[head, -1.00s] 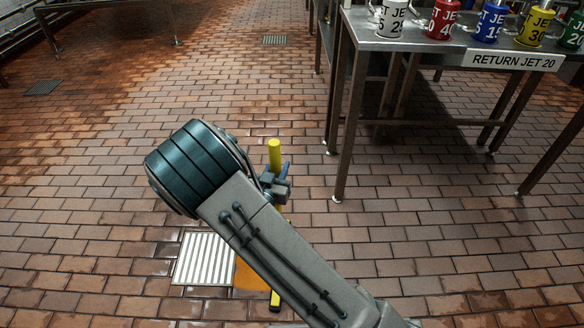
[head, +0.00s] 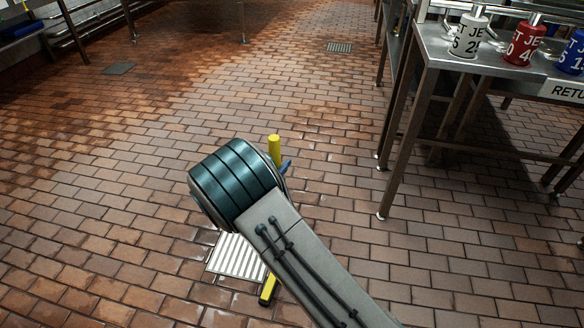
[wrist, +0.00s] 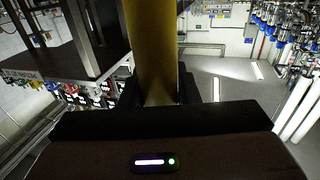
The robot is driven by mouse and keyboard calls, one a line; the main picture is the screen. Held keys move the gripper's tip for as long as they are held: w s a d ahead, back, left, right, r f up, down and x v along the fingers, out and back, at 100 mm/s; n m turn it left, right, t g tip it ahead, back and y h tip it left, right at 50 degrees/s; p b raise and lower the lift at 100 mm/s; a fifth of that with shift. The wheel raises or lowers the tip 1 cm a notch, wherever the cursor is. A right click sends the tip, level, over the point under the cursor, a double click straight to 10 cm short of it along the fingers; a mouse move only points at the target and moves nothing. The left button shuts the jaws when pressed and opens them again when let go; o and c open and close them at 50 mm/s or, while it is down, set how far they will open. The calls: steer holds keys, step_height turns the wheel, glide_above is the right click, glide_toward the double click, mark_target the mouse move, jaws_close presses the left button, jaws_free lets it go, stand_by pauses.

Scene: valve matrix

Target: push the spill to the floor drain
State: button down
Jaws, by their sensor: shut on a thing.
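My gripper (wrist: 158,92) is shut on the yellow handle of a squeegee (head: 274,150). The handle also fills the top middle of the wrist view (wrist: 152,45). In the head view my arm covers most of the gripper and the middle of the handle. The squeegee's yellow and black foot (head: 268,288) shows low on the floor, at the right edge of a pale slotted drain grate (head: 237,256). My arm hides part of the grate. I cannot make out the orange spill now; the arm and squeegee foot may cover it.
A steel table (head: 480,62) with labelled white, red and blue containers stands at the upper right, its legs on the tiles. Two darker floor grates (head: 118,69) (head: 339,47) lie farther off. The tiled floor on the left is open.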

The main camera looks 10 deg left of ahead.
steer(key=a, duration=0.5)
step_height(320, 180, up, 8)
steer(key=p, duration=0.4)
steer(key=shift+w+a+f+p, duration=0.15)
steer(key=shift+w+p, duration=0.25)
stand_by(0.7)
